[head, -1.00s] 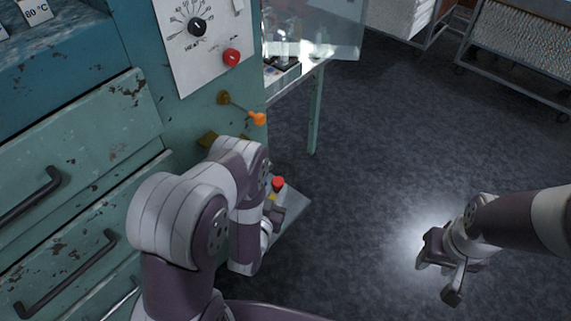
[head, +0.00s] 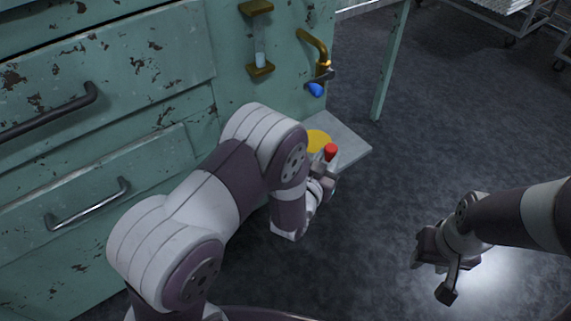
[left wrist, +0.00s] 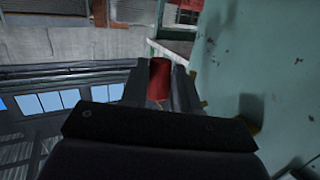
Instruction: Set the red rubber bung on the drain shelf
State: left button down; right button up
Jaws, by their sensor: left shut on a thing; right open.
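The red rubber bung (head: 331,149) is held upright between the fingertips of my left gripper (head: 327,163). The bung also shows in the left wrist view (left wrist: 160,79), between the two dark fingers (left wrist: 160,90). The drain shelf (head: 350,147) is a flat grey plate low at the cabinet's side, with a yellow round patch (head: 317,140) on it. In the head view the bung overlaps the shelf just right of the patch; its height over the shelf is hard to tell. My arm hides the shelf's near left part. My right gripper (head: 434,272) is open and empty over the floor.
A brass tap (head: 316,50) with a blue tip (head: 315,90) juts out above the shelf. A sight glass (head: 260,58) in brass brackets is left of it. Drawers with handles (head: 90,205) line the left.

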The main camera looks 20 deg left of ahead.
pick_arm(q)
jog(key=a+f+b, duration=0.1)
jog(key=a+f, duration=0.1)
jog(key=a, duration=0.1)
jog(key=w+a+f+b, duration=0.1)
jog(key=a+f+b, duration=0.1)
jog(key=a, duration=0.2)
jog(key=w+a+f+b, duration=0.1)
jog(key=a+f+b, duration=0.1)
jog(key=a+f, duration=0.1)
jog(key=shift+w+a+f, duration=0.1)
jog(key=shift+w+a, duration=0.15)
jog(key=shift+a, duration=0.25)
jog(key=shift+a+f+b, duration=0.15)
jog(key=shift+f+b, duration=0.15)
jog(key=shift+b, duration=0.05)
jog(key=shift+f+b, duration=1.55)
jog(key=shift+f, duration=0.75)
jog(key=c, duration=0.8)
grip_release()
jog(key=shift+c, duration=0.2)
